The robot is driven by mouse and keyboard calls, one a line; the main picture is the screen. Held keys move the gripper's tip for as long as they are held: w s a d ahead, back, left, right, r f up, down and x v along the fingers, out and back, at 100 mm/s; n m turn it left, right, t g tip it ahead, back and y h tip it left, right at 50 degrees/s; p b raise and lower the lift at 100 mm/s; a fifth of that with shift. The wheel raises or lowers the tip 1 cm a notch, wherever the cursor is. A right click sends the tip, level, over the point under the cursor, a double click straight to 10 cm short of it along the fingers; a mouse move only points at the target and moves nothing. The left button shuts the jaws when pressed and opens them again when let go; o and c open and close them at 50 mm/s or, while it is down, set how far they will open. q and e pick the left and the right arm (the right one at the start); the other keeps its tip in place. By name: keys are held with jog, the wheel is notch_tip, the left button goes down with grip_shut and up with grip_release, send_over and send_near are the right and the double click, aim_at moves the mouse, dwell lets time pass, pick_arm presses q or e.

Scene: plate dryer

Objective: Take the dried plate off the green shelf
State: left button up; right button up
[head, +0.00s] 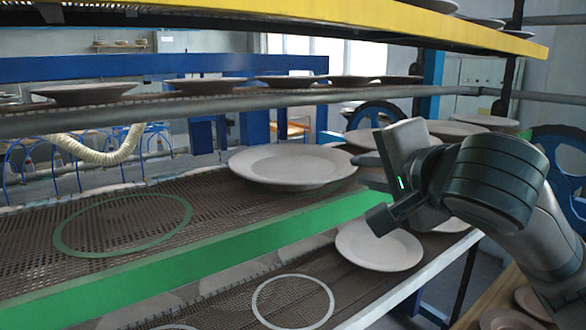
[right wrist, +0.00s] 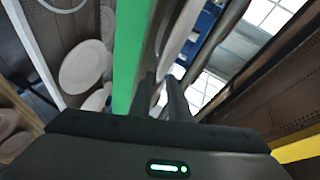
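The plate (head: 290,166), pale and round, is on the brown mesh shelf behind the green front rail (head: 200,258), close to level. My right gripper (head: 367,172) is at the plate's right rim, with its fingers close together above and below that rim. In the right wrist view the gripper (right wrist: 162,92) has a narrow gap, with what looks like the plate's edge-on rim between the fingers, beside the green rail (right wrist: 131,50). It appears shut on the rim. Whether the plate is lifted off the mesh is unclear. My left gripper is not in view.
An empty green ring (head: 125,222) is marked on the shelf to the left. Plates stand on the rack above (head: 85,93) and behind to the right (head: 455,130). A lower plate (head: 378,246) is below my right gripper. A yellow beam (head: 400,22) crosses overhead.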

aim_at(353, 171)
jog(key=shift+w+a+f+p, duration=0.15)
jog(key=shift+w+a+p, duration=0.05)
jog(key=shift+w+p, duration=0.4)
jog(key=p+x, duration=0.1)
jog(key=x, duration=0.2)
jog(key=shift+s+f+p, duration=0.1)
jog(key=shift+p, duration=0.2)
jog(key=shift+w+a+f, duration=0.15)
jog(key=shift+w+f, duration=0.1)
jog(key=shift+w, duration=0.1)
grip_shut()
dwell(0.6)
